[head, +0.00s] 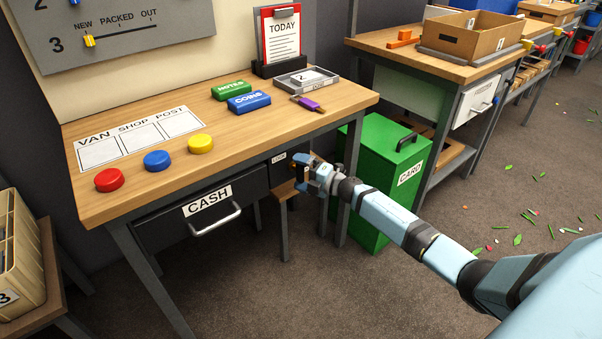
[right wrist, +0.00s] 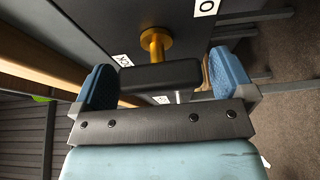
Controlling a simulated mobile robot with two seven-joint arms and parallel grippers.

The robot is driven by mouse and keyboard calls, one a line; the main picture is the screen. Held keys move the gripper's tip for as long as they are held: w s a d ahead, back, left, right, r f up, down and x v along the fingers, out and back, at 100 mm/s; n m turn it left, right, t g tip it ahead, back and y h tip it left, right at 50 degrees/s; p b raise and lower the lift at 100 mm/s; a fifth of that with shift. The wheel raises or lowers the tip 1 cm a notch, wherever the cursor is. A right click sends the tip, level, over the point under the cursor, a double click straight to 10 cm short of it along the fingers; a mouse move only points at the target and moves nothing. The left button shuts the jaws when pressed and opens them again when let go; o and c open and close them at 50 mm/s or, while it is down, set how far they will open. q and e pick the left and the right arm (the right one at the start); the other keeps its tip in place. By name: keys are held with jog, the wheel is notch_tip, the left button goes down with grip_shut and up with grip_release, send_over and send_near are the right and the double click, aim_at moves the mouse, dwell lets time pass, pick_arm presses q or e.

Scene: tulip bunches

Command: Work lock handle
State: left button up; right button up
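The lock handle (right wrist: 160,75) is a black bar on a brass shaft, standing out from a dark panel in the right wrist view. My right gripper (right wrist: 164,80) is open, with one blue fingertip at each end of the bar and small gaps showing. In the head view my right gripper (head: 318,178) is at the front of the desk, right of a small "LOCK" label (head: 278,157). There it largely hides the handle. My left gripper is in neither view.
A "CASH" drawer (head: 160,222) with a metal handle is left of the lock, under the wooden desk (head: 235,132). A green "CARD" bin (head: 385,165) stands close behind my right arm. White marks (right wrist: 122,60) surround the shaft on the panel.

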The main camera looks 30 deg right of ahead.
jog(key=shift+s+d, duration=0.15)
jog(key=shift+s, duration=0.15)
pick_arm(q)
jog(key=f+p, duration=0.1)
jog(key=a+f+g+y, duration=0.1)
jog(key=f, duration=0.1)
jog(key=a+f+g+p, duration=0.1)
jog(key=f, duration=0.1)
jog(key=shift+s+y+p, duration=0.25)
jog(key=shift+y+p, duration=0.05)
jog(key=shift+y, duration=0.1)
pick_arm(e)
jog(key=v, duration=1.3)
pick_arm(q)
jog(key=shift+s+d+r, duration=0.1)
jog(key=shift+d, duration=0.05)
pick_arm(e)
jog(key=shift+s, duration=0.1)
